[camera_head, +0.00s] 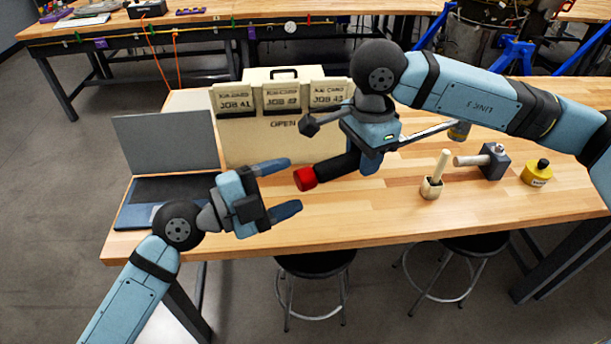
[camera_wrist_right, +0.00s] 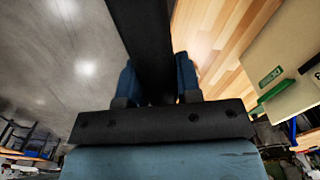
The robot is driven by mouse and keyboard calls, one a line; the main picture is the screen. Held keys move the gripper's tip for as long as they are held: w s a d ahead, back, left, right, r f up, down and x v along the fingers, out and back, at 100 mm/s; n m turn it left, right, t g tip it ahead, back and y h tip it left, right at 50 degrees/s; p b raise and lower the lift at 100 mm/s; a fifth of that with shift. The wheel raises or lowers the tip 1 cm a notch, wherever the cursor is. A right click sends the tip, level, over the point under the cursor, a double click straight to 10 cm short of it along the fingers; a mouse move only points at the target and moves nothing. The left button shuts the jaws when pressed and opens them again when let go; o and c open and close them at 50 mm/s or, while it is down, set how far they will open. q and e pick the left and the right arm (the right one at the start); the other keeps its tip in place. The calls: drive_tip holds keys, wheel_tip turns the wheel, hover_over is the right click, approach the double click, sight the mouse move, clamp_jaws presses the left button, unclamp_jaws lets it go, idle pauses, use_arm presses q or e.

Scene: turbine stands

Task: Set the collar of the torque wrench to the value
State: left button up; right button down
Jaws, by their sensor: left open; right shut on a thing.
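The torque wrench (camera_head: 333,170) has a black handle with a red collar (camera_head: 305,179) at its left end. A silver shaft (camera_head: 428,132) runs out to the right behind my right gripper. My right gripper (camera_head: 368,160) is shut on the wrench and holds it above the table. In the right wrist view the black handle (camera_wrist_right: 146,40) passes between the blue fingers. My left gripper (camera_head: 287,188) is open and empty, its fingers pointing right towards the red collar, which lies just beyond the fingertips. No value on the wrench is readable.
A beige box (camera_head: 240,142) with job cards stands on the wooden table (camera_head: 400,215) behind the wrench. An open laptop (camera_head: 168,145) is at left. A small holder with a brush (camera_head: 432,188), a mallet (camera_head: 492,161) and a yellow pot (camera_head: 537,174) stand at right.

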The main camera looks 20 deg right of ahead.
use_arm(q)
drive_tip(key=shift+w+d, duration=0.1)
drive_tip(key=shift+d, duration=0.5)
drive_tip(key=shift+c, duration=0.2)
drive_tip(key=c, duration=1)
drive_tip(key=o, duration=1.3)
drive_tip(key=shift+c, duration=0.2)
drive_tip(key=shift+a, duration=0.1)
drive_tip(key=shift+s+a, duration=0.15)
drive_tip(key=shift+a, duration=1.1)
drive_tip(key=shift+s+a, duration=0.15)
drive_tip(key=shift+a, duration=1.05)
